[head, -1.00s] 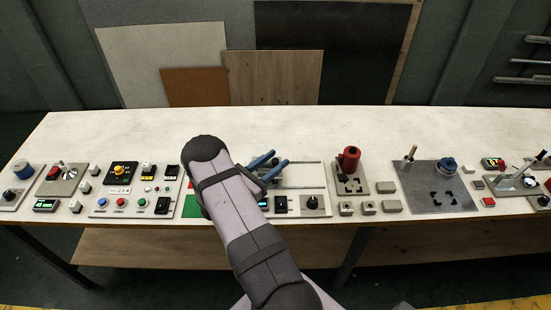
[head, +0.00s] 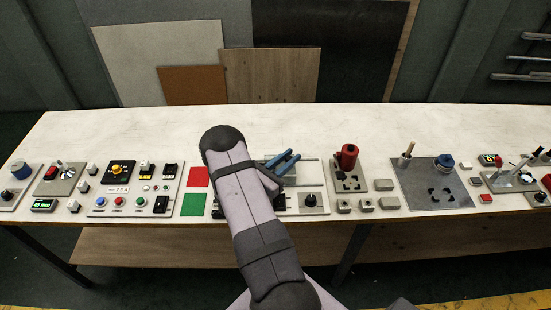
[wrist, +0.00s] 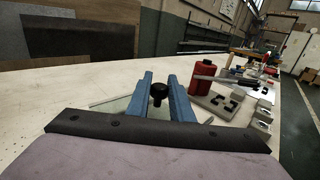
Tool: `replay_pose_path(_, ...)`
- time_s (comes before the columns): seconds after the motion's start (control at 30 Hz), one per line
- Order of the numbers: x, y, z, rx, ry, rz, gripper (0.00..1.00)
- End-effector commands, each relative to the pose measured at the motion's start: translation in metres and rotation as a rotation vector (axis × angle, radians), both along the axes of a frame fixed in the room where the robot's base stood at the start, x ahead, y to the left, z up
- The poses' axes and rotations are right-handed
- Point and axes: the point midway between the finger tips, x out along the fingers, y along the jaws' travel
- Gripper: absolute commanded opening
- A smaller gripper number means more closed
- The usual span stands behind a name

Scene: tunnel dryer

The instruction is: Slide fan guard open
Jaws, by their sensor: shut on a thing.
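The fan guard (wrist: 113,106) shows in the wrist view as a pale, see-through panel lying low on the bench behind the fingers. A black round knob (wrist: 158,90) stands between the two blue fingers of my gripper (wrist: 159,76), which is shut on it. In the head view my gripper (head: 293,155) is over the guard's long pale panel (head: 311,172), left of the red cylinder. My arm hides the left part of the panel and the knob there.
A red cylinder (head: 347,157) on a grey plate stands just right of the guard. Left of my arm are a red square (head: 197,177) and a green square (head: 193,204). Panels with buttons and switches line the bench's front edge. The back of the bench (head: 120,130) is clear.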

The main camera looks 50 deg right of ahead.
Motion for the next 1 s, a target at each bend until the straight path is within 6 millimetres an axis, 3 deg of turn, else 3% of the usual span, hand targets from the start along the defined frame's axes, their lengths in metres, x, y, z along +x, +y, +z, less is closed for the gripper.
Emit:
replay_pose_path(0.1,-0.026,-0.025,0.000,0.000,0.000,-0.009,0.00)
replay_pose_path(0.3,-0.051,-0.050,0.000,0.000,-0.002,-0.004,0.00)
replay_pose_path(0.7,-0.057,-0.056,0.001,-0.001,-0.002,-0.006,0.00)
replay_pose_path(0.73,-0.057,-0.056,0.001,-0.001,-0.002,-0.006,0.25)
replay_pose_path(0.8,-0.057,-0.056,0.001,-0.001,-0.002,-0.007,0.39)
replay_pose_path(1.0,-0.056,-0.055,0.001,0.000,-0.002,-0.003,0.39)
